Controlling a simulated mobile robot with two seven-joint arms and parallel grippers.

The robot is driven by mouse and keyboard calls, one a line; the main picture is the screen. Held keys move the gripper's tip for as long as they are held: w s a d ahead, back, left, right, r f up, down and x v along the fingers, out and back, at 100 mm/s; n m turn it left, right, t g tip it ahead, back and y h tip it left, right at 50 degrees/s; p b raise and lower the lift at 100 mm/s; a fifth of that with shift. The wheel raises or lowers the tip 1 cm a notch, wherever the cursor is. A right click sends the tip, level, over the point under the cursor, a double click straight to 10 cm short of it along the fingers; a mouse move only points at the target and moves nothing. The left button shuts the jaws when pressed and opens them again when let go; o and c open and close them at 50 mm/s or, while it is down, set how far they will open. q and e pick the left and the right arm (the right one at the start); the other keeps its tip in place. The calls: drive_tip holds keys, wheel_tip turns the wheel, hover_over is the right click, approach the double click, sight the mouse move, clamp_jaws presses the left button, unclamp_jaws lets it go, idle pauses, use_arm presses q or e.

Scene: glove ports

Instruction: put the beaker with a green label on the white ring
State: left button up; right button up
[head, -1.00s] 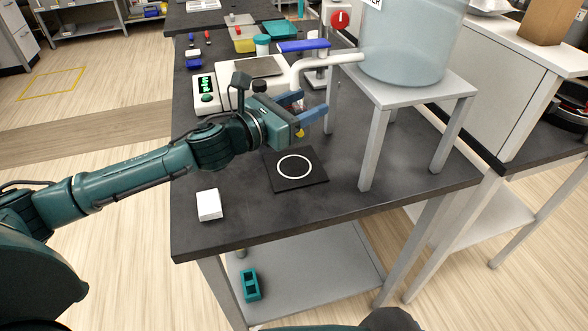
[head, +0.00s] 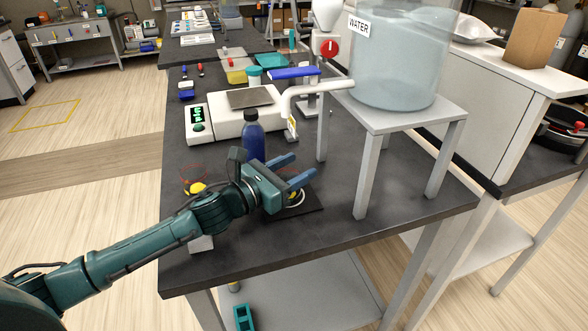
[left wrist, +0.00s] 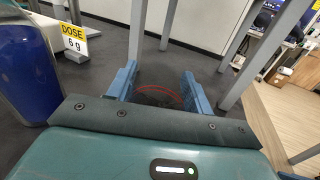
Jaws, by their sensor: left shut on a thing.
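My left gripper (head: 302,168) is shut on a clear beaker with a red rim (head: 287,175), low over the black mat. The beaker also shows between the blue fingers in the left wrist view (left wrist: 158,95). No green label can be made out on it; the gripper hides much of it. The white ring (head: 300,200) on the black mat (head: 312,203) is partly hidden behind the gripper and beaker. I cannot tell whether the beaker touches the mat. A second red-rimmed beaker (head: 193,178) with yellow on it stands left of my gripper. My right gripper is not in view.
A blue bottle (head: 253,138) stands just behind my gripper, before the scale (head: 215,122). A "DOSE 6 g" sign (left wrist: 73,42) is nearby. The water tank's stand (head: 362,165) rises to the right.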

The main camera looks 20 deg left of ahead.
use_arm(q)
drive_tip(key=shift+f, duration=0.1)
drive_tip(key=o, duration=1)
drive_tip(key=shift+r, duration=0.25)
drive_tip(key=v, duration=0.3)
drive_tip(key=b+v, duration=0.1)
drive_tip(key=v, duration=0.3)
drive_tip(key=b+v, duration=0.1)
drive_tip(key=v, duration=0.2)
drive_tip(key=shift+s+a+f, duration=0.2)
drive_tip(key=shift+f, duration=0.1)
drive_tip(key=shift+s+a+r+b, duration=0.15)
drive_tip(key=shift+s+a+b, duration=0.2)
drive_tip(key=shift+s, duration=0.25)
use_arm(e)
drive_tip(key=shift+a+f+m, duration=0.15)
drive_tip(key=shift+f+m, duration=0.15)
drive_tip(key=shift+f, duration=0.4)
